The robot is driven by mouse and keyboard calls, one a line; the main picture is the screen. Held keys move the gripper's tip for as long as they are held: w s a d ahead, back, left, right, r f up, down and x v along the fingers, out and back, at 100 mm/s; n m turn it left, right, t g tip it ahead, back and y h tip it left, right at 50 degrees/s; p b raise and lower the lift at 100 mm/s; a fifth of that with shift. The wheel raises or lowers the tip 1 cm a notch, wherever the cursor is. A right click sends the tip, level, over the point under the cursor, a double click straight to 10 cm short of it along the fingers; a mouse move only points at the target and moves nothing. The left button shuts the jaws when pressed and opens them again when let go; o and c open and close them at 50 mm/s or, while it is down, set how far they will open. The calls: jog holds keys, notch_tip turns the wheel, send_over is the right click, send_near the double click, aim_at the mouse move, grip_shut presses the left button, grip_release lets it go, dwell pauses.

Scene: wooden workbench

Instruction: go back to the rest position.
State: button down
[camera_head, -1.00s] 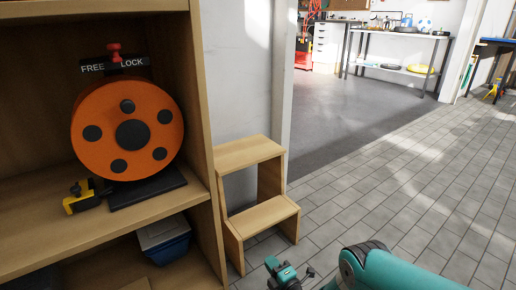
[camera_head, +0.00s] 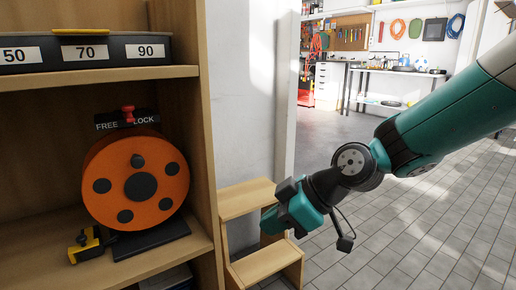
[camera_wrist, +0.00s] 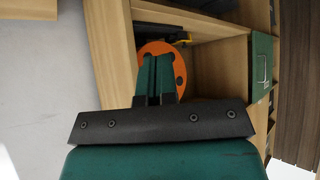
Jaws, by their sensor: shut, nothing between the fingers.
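My gripper (camera_wrist: 158,62) is shut and empty in the wrist view, its two teal fingers side by side. In the head view my arm reaches in from the right, and its teal end (camera_head: 290,212) hangs in front of the wooden step stool, to the right of the shelf. The fingers are hard to make out there. In the wrist view the fingers point towards the shelf and overlap the orange disc (camera_wrist: 181,68) in the picture, with a gap between.
Tiled floor (camera_head: 420,240) lies open to the right.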

jog(key=s+d+r+m+g+h+p, duration=0.1)
jog(key=s+d+r+m+h, duration=0.2)
jog(key=s+d+m, duration=0.5)
jog(key=s+d+r+m+g+h+p, duration=0.1)
jog(key=s+d+r+h+p, duration=0.3)
jog(key=s, duration=0.8)
notch_tip(320, 180, up, 36)
jog(key=y+p, duration=0.2)
jog(key=p, duration=3.2)
jog(key=shift+w+f, duration=0.25)
jog(key=shift+w, duration=0.05)
jog(key=shift+d, duration=0.1)
